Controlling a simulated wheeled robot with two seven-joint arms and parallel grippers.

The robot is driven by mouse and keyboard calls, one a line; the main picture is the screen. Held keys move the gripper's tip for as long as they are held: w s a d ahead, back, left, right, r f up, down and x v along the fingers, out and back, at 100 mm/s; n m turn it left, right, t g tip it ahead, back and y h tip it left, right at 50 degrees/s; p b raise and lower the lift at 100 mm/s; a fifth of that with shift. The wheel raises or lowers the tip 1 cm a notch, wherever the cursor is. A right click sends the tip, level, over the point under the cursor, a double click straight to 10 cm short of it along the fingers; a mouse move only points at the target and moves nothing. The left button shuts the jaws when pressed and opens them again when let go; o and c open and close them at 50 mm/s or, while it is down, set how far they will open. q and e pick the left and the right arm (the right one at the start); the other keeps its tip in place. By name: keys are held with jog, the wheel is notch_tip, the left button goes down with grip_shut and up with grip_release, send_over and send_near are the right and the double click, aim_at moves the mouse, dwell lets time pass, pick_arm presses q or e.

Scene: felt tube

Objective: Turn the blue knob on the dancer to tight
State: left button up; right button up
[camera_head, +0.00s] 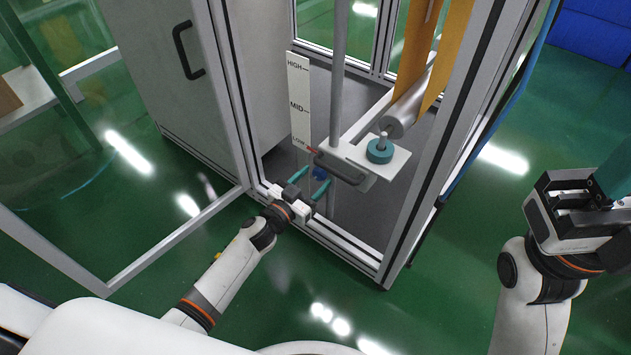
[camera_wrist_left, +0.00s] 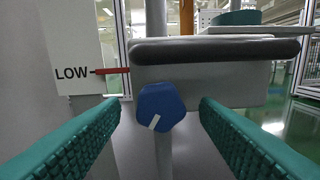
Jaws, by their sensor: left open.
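The blue knob (camera_wrist_left: 161,106) is on the front of the dancer's grey block (camera_wrist_left: 215,85), under its dark handle bar. A white line on the knob's face slants toward its lower left. In the head view the knob (camera_head: 319,173) is small, below the dancer's handle (camera_head: 340,167). My left gripper (camera_head: 318,177) is open, its teal fingers pointing at the knob. In the left wrist view the fingers (camera_wrist_left: 160,112) lie left and right of the knob with gaps; neither touches it. My right gripper (camera_head: 600,185) is at the right edge, its fingertips not clearly seen.
A white scale (camera_head: 299,95) reads HIGH, MID, LOW; the red pointer (camera_wrist_left: 110,71) is at LOW. A vertical rod (camera_head: 336,80) passes behind the dancer. A teal round part (camera_head: 380,150) and a roller with orange web (camera_head: 407,108) are beside it. Frame posts (camera_head: 440,150) stand right.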

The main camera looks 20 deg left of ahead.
pick_arm(q)
jog(key=shift+w+d, duration=0.25)
jog(key=shift+w, duration=0.4)
jog(key=c, duration=1)
